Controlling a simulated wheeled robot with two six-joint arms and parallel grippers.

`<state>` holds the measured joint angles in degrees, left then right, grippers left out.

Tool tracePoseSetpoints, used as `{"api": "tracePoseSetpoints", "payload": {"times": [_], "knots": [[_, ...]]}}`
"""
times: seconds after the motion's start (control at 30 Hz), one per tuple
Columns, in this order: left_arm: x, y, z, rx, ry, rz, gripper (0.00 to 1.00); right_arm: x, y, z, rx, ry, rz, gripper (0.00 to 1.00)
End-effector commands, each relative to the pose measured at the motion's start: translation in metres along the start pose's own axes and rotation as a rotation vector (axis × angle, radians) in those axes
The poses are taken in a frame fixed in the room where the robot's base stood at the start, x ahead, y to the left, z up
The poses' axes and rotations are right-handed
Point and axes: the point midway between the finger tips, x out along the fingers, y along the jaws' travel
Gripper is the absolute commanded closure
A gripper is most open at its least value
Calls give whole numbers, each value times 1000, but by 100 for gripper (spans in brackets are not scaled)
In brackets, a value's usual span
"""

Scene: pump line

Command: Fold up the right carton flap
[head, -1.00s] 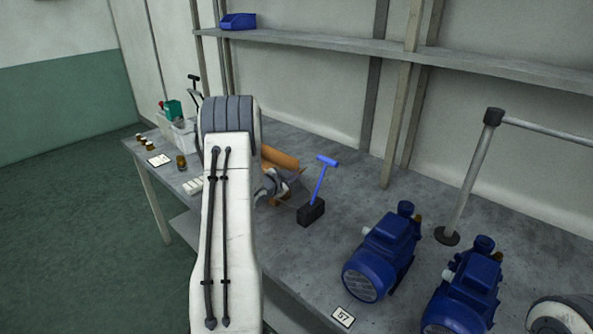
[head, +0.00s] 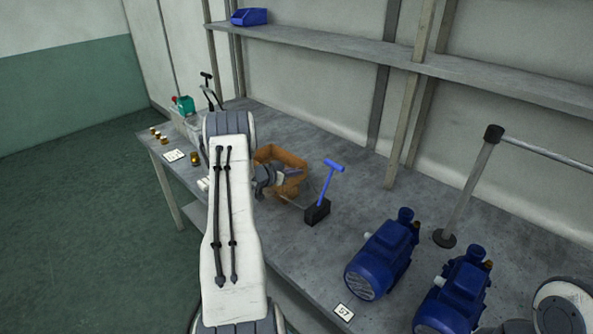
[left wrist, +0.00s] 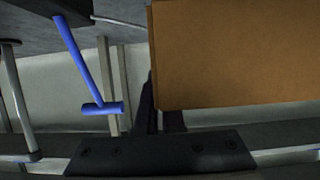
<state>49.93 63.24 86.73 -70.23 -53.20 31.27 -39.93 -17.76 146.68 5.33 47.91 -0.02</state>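The brown carton (head: 292,160) stands on the bench behind my left forearm, its near side partly hidden by my left wrist. In the left wrist view, a broad brown carton panel (left wrist: 235,55) fills the upper right and covers the ends of my left fingers. My left gripper (head: 292,178) is at the carton's near side. Its dark fingers (left wrist: 162,118) sit close together in the left wrist view and look shut. Whether they touch the panel I cannot tell. My right gripper is not in view.
A blue T-handled tool on a black block (head: 318,211) stands just right of the carton, also seen in the left wrist view (left wrist: 88,70). Two blue pumps (head: 382,255) (head: 455,290) and a grey post (head: 468,190) stand farther right. A shelf (head: 330,45) runs above.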

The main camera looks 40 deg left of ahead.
Motion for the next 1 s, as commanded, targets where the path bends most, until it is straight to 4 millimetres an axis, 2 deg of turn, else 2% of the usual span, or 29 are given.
{"api": "tracePoseSetpoints", "payload": {"times": [0.4,0.43,0.77,0.87,1.0], "knots": [[-1,-1,3,-9,-4,0,100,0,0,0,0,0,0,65],[-1,-1,3,-9,-4,0,84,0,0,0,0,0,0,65],[-1,0,1,-5,-1,2,82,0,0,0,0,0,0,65],[-8,-1,1,-6,0,0,82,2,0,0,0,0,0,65],[-32,-1,2,-6,-1,-2,82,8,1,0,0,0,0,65]]}}
